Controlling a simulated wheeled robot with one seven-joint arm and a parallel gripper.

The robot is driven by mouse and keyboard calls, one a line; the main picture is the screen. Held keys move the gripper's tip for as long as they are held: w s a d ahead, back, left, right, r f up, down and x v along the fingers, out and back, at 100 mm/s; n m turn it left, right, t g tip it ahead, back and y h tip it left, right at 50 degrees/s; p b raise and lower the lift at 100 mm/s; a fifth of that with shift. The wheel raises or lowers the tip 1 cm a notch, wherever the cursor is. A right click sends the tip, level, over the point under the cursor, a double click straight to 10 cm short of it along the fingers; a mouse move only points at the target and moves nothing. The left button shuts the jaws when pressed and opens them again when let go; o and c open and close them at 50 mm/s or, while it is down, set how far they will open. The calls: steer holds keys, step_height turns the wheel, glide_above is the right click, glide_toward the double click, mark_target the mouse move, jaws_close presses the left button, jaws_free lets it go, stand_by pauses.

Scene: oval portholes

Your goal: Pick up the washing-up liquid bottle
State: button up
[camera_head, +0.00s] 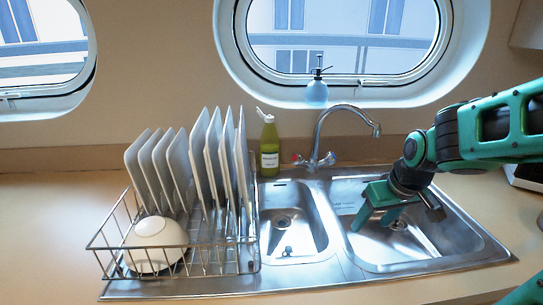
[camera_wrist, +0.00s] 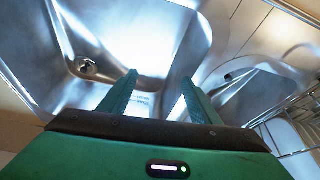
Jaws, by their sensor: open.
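The washing-up liquid bottle (camera_head: 269,147) is green-yellow with a white cap and a white label. In the head view it stands upright behind the sink, between the dish rack and the tap. My gripper (camera_head: 359,222) is over the right-hand sink basin, to the right of the bottle and apart from it. In the wrist view my gripper (camera_wrist: 158,88) has its two green fingers spread with nothing between them, over the metal sink. The bottle does not show in the wrist view.
A wire dish rack (camera_head: 205,270) with several plates and a white bowl (camera_head: 156,243) stands left of the bottle. The curved tap (camera_head: 318,135) stands right of it. Counter at far left is clear.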

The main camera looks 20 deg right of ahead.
steer(key=w+a+n+t+y, duration=0.1)
steer(key=w+a+n+t, duration=0.2)
steer(key=w, duration=0.5)
steer(key=n+t+y, duration=0.2)
steer(key=t+y, duration=0.2)
steer(key=t, duration=0.5)
glide_toward(272, 150)
steer(key=w+a+f, duration=0.2)
steer(key=w+a, duration=0.1)
steer(key=shift+w+d+r+m+t+h, duration=0.25)
steer(key=shift+w+m+t, duration=0.1)
steer(key=shift+w+m, duration=0.15)
steer(key=shift+w+d+r+m+t+h, duration=0.25)
steer(key=shift+w+m+t, duration=0.15)
steer(key=shift+w, duration=0.2)
steer(key=shift+x, duration=5.15)
steer(key=shift+w+r, duration=0.15)
steer(key=shift+r, duration=0.25)
steer(key=c, duration=1)
